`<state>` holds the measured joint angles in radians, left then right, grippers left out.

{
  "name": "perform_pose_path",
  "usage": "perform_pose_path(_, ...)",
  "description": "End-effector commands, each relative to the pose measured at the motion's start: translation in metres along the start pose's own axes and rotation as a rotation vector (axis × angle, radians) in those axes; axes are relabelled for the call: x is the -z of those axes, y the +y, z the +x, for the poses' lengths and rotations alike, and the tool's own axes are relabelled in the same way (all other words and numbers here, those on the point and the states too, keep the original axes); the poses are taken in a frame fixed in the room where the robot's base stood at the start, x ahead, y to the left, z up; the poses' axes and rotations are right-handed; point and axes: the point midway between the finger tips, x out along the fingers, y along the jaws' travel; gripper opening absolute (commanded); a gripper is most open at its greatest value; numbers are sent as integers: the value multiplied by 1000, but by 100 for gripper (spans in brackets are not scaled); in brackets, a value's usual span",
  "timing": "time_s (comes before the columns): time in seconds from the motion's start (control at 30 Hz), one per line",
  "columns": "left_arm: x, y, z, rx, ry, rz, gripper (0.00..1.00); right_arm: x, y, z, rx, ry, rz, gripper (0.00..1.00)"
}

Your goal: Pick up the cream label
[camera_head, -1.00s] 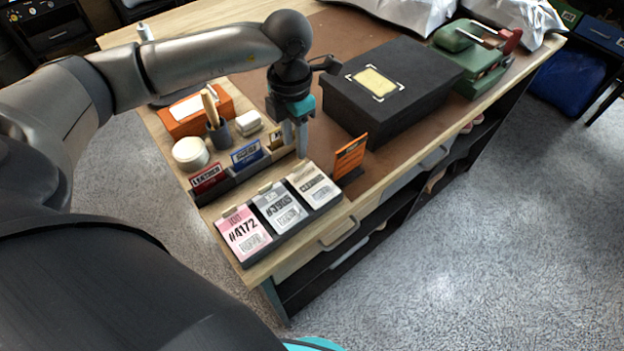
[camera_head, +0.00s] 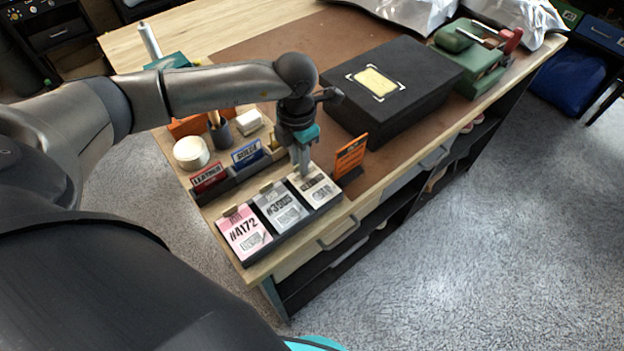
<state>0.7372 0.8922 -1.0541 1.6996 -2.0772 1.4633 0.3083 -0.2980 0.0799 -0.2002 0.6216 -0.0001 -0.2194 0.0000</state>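The cream label (camera_head: 321,190) is the rightmost of three printed labels in a dark tray (camera_head: 291,235) at the near corner of the table. A grey label (camera_head: 284,210) and a pink label (camera_head: 244,235) lie to its left. My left gripper (camera_head: 302,173) points down, with its fingertips at the upper edge of the cream label. The fingers hide part of that edge. Whether they are open or shut on it cannot be told. My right gripper is not in view.
An orange sign (camera_head: 350,157) stands just right of the label tray. Leather and suede cards (camera_head: 208,177) stand behind it in a dark holder. A black box (camera_head: 420,72) with a yellow patch lies farther back. Brown mat (camera_head: 265,50) is bare at the back left.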

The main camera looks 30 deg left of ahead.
Motion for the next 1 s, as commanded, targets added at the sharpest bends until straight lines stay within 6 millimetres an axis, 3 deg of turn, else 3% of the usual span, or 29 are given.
perform_pose_path(0.2, 0, 0, 0, 0, -1, 0, 0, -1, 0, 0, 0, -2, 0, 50)
perform_pose_path(1.0, -1, 0, -8, 0, -3, -1, 0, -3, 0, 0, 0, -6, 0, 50)
